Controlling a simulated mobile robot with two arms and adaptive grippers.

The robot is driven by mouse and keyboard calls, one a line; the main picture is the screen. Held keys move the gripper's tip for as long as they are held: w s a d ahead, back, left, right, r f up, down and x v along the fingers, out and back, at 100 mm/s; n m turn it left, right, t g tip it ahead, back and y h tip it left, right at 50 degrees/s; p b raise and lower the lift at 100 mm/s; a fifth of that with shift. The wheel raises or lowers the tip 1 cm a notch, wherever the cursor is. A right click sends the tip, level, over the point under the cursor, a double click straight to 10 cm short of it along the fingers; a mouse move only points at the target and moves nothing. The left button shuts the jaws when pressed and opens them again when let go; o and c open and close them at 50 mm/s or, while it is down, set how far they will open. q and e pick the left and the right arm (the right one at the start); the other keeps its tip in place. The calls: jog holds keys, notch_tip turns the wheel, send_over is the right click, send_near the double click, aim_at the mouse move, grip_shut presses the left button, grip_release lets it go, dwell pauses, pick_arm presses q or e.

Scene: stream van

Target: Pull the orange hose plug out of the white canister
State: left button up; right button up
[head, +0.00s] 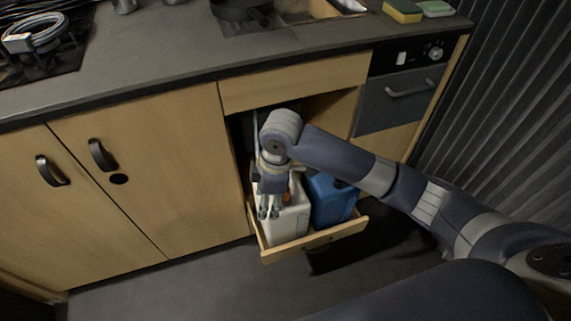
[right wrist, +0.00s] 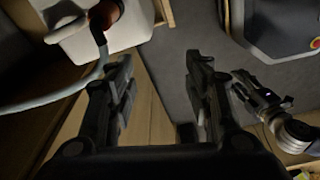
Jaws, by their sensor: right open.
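The white canister (head: 291,222) stands in the pulled-out drawer, its upper left part hidden behind my right gripper (head: 268,212). In the right wrist view the canister (right wrist: 68,32) is at the top left. The orange plug (right wrist: 98,34) is at its top there, with a grey hose (right wrist: 60,98) curving away to the lower left. My right gripper (right wrist: 158,68) is open and empty, its fingers apart from the plug, which lies left of them. What looks like my left gripper (right wrist: 250,92) shows small at the right of the wrist view; its jaws are unclear.
A blue canister (head: 332,200) stands right of the white one. The drawer (head: 315,242) sits under the counter (head: 190,65), whose edge is above my gripper. Closed cupboard doors (head: 150,170) are to the left. The floor (head: 190,285) in front is clear.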

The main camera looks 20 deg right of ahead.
pick_arm(q)
notch_tip(320, 180, down, 6)
jog(key=s+r, duration=0.1)
jog(key=s, duration=0.2)
pick_arm(e)
jog(key=w+d+r+h, duration=0.2)
jog(key=w+d+r, duration=0.3)
jog(key=d, duration=0.1)
jog(key=shift+n+g, duration=0.3)
jog(key=shift+n, duration=0.1)
notch_tip(320, 180, down, 10)
jog(key=shift+w+d+f+b, duration=0.1)
jog(key=shift+d+b, duration=0.05)
jog(key=shift+b, duration=0.95)
pick_arm(q)
jog(key=w+r, duration=0.4)
jog(key=r, duration=0.2)
pick_arm(e)
jog(key=shift+f, duration=0.5)
pick_arm(q)
jog(key=shift+w+d+r, duration=0.1)
pick_arm(e)
grip_shut()
